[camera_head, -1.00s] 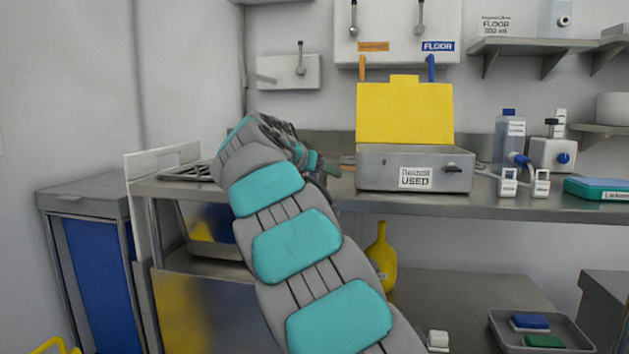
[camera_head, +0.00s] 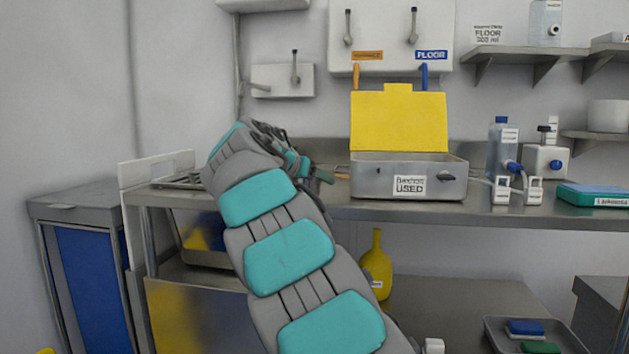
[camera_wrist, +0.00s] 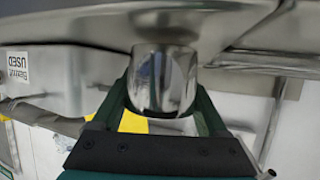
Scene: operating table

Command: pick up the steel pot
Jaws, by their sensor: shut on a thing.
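The steel pot (camera_wrist: 160,78) is a small, shiny metal cylinder in the middle of the wrist view. My gripper (camera_wrist: 161,98) has its dark green fingers on either side of the pot and is shut on it. A grey metal surface lies close to the pot's far end in this view; I cannot tell whether they touch. In the head view, my gripper (camera_head: 321,176) is at the far end of my arm, over the steel bench (camera_head: 400,208), left of the box. The pot is not clearly visible there, hidden behind my arm and gripper.
A steel box (camera_head: 365,180) marked USED, with its yellow lid (camera_head: 400,121) raised, stands right of my gripper. Bottles (camera_head: 502,150) and a teal case (camera_head: 592,194) are further right. A wire rack (camera_head: 180,179) lies left. A yellow bottle (camera_head: 377,265) stands on the lower shelf.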

